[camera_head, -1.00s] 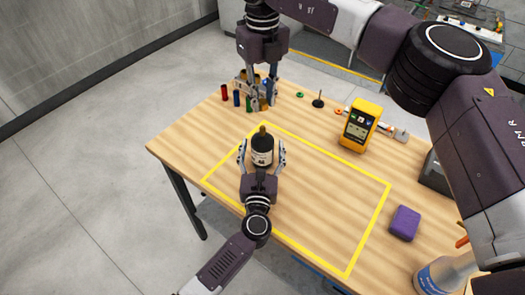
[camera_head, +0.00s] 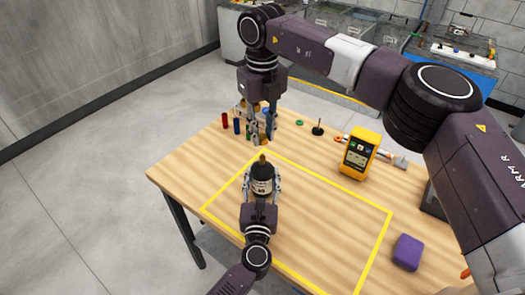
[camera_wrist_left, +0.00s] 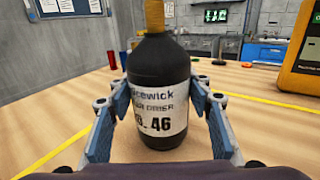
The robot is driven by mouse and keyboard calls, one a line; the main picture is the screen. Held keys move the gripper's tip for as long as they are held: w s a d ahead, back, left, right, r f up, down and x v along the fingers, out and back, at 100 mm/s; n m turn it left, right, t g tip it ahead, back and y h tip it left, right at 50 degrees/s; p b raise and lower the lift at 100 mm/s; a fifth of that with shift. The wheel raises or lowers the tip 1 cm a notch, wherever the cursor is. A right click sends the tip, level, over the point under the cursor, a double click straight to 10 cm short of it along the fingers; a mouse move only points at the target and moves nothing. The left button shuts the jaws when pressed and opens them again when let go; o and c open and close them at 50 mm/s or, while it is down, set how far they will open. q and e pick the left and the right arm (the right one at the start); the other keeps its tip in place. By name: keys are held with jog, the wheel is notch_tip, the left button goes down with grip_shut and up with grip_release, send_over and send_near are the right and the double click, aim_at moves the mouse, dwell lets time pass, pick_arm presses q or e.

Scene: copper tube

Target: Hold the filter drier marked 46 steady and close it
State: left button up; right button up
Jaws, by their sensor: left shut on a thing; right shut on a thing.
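The filter drier (camera_head: 262,183) is a dark bottle with a white label and a copper-coloured stub on top. It stands upright inside the yellow outline on the table. In the left wrist view the label on the drier (camera_wrist_left: 158,85) reads 46. My left gripper (camera_head: 262,186) is shut on its body, one finger on each side; its fingers also flank it in the left wrist view (camera_wrist_left: 163,110). My right gripper (camera_head: 261,142) points down at the table's back left, behind the drier. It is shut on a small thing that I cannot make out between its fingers.
A red cylinder (camera_head: 225,121) and a blue cylinder (camera_head: 237,126) stand left of my right gripper. A green ring (camera_head: 299,123), a black stand (camera_head: 317,129) and a yellow meter (camera_head: 358,153) are to the right. A purple block (camera_head: 407,252) lies at the right. The outlined area is otherwise clear.

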aim_at(262, 156)
jog(key=shift+f, duration=1.6)
jog(key=shift+f, duration=0.9)
jog(key=shift+f, duration=0.55)
